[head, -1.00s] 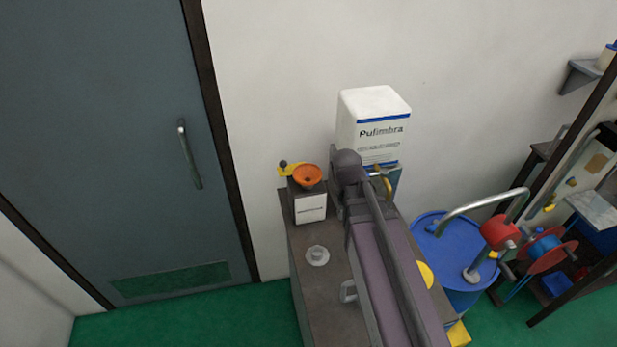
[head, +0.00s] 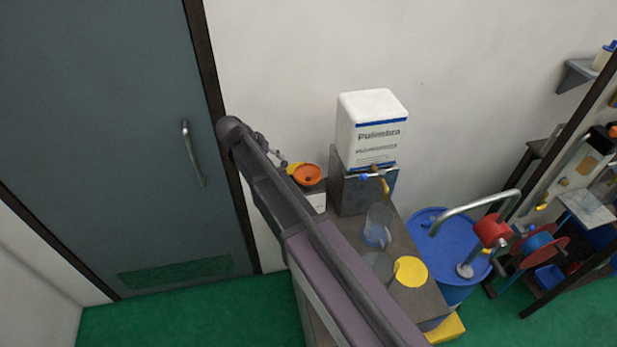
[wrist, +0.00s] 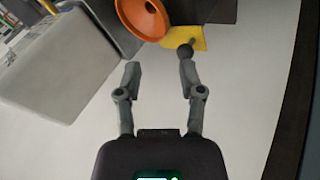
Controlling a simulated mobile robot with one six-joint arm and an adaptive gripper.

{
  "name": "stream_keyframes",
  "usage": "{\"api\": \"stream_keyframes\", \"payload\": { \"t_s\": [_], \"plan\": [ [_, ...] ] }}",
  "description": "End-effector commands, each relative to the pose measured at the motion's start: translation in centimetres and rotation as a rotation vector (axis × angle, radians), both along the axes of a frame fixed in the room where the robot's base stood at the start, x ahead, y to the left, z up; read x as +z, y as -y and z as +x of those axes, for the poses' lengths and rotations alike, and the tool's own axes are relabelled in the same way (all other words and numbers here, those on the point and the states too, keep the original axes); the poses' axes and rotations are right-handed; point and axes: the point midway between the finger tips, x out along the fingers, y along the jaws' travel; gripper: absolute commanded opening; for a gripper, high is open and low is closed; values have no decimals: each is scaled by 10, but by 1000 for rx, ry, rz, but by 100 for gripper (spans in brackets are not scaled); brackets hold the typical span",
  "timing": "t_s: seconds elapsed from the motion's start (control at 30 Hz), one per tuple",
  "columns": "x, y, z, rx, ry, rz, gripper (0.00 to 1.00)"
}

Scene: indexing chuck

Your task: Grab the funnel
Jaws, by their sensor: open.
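The orange funnel (head: 307,175) sits on top of a small box at the back left of the bench in the head view. In the wrist view the funnel (wrist: 147,14) shows at the top edge, partly cut off, with its wide mouth and centre hole visible. My gripper (wrist: 160,58) is open and empty, its fingers apart and pointing towards the funnel without holding it. In the head view my gripper (head: 279,158) is just left of the funnel, small and partly behind my arm.
A yellow bracket (wrist: 186,40) with a dark knob lies close to the right fingertip. The labelled white container (head: 372,130) stands on a grey stand right of the funnel. A clear jug (head: 377,228) and yellow disc (head: 411,271) are on the bench. A blue drum (head: 449,240) stands right.

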Motion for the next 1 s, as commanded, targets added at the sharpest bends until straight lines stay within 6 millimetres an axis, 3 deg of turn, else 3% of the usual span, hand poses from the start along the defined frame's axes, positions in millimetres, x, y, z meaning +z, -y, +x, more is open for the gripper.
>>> {"api": "stream_keyframes", "payload": {
  "t_s": [0.47,1.0],
  "plan": [
    [-4,3,1,-2,0,-1,50],
    [-44,28,13,-1,0,0,50]
  ]
}}
